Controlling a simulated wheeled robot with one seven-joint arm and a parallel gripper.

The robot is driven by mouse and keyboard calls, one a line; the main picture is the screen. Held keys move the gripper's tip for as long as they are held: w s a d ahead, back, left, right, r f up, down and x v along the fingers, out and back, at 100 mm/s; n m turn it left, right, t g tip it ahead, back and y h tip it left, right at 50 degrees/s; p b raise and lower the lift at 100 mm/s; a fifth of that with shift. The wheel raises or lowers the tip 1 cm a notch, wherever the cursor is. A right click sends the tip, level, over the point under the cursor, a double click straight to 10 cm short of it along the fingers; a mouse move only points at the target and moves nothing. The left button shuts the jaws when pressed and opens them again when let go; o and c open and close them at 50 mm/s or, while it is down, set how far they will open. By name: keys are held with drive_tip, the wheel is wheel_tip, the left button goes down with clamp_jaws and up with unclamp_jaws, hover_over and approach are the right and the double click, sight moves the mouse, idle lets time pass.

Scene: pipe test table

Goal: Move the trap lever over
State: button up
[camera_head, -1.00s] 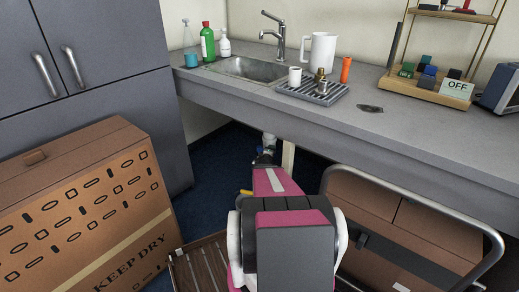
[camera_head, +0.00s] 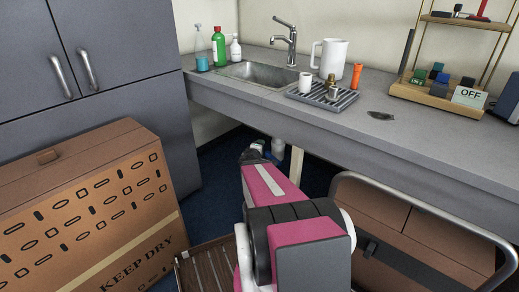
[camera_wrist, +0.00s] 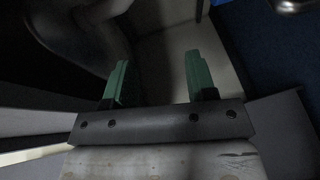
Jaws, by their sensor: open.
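Under the sink counter, a small pale pipe piece (camera_head: 278,147) shows in the head view, just right of my arm's far end. I cannot make out a trap lever in either current view; my arm covers much of that spot. My gripper is at the far end of my arm, under the counter, and its fingers are too small to tell there. In the wrist view my gripper (camera_wrist: 160,80) has its two green fingers wide apart, with nothing between them. Dark and pale surfaces lie beyond the fingers, too dim to identify.
The grey counter (camera_head: 420,150) with its sink (camera_head: 257,73) hangs above my arm's end. A wooden post (camera_head: 296,163) stands right of it. A large cardboard box (camera_head: 90,210) stands left, and a metal-railed cart (camera_head: 430,203) stands right. Blue carpet (camera_head: 222,168) lies between.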

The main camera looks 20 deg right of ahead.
drive_tip(key=shift+a+f, duration=0.1)
drive_tip(key=c, duration=0.7)
drive_tip(key=shift+w+a+f+m+h, duration=0.15)
drive_tip(key=shift+a+f+m+h, duration=0.05)
drive_tip(key=shift+m+h, duration=0.1)
clamp_jaws()
drive_tip(key=s+a+f+m+g+h, duration=0.4)
drive_tip(key=a+f+m+g, duration=0.25)
drive_tip(key=g, duration=0.25)
drive_tip(key=x, duration=1.3)
drive_tip(key=shift+d+f, duration=0.25)
drive_tip(key=shift+f, duration=0.15)
